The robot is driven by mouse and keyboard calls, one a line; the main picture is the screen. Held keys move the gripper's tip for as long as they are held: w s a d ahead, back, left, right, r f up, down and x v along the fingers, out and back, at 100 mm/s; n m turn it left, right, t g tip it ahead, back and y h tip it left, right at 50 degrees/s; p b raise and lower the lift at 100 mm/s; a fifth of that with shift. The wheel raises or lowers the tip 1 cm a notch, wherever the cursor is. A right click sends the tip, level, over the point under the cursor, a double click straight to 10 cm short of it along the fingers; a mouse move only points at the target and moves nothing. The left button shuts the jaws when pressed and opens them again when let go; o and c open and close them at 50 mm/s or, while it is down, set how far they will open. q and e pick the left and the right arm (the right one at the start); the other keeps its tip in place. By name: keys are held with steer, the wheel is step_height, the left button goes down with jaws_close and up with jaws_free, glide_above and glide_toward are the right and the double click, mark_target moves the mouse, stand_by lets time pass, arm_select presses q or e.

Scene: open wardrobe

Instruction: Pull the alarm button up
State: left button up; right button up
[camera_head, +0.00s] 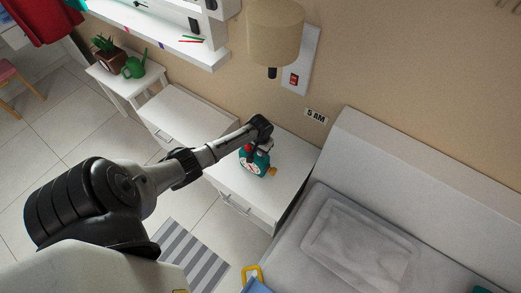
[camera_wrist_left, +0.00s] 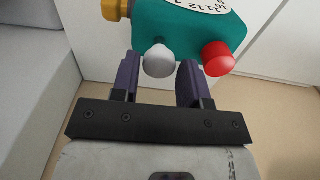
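The teal alarm clock (camera_head: 255,163) stands on the white bedside cabinet at the wall, its pale dial partly visible. In the left wrist view the teal clock body (camera_wrist_left: 190,28) fills the top, with a white round knob (camera_wrist_left: 158,60), a red button (camera_wrist_left: 217,58) and a yellow knob (camera_wrist_left: 115,10). My left gripper (camera_head: 263,136) is over the clock. In the left wrist view its fingers (camera_wrist_left: 158,78) are apart, with the white knob between them and the red button beyond the right finger. I cannot tell whether the fingers touch the clock. My right gripper is not in view.
The bedside cabinet (camera_head: 285,177) has bare top around the clock. A lamp (camera_head: 275,32) and red wall switch (camera_head: 294,80) are above it. The grey bed (camera_head: 360,240) is at right; a plant (camera_head: 105,44) and green watering can (camera_head: 134,66) stand at far left.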

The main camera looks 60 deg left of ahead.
arm_select(q)
steer(key=o, duration=0.3)
step_height(320, 180, up, 14)
steer(key=p, duration=0.3)
stand_by(0.4)
steer(key=shift+f, duration=0.1)
stand_by(0.5)
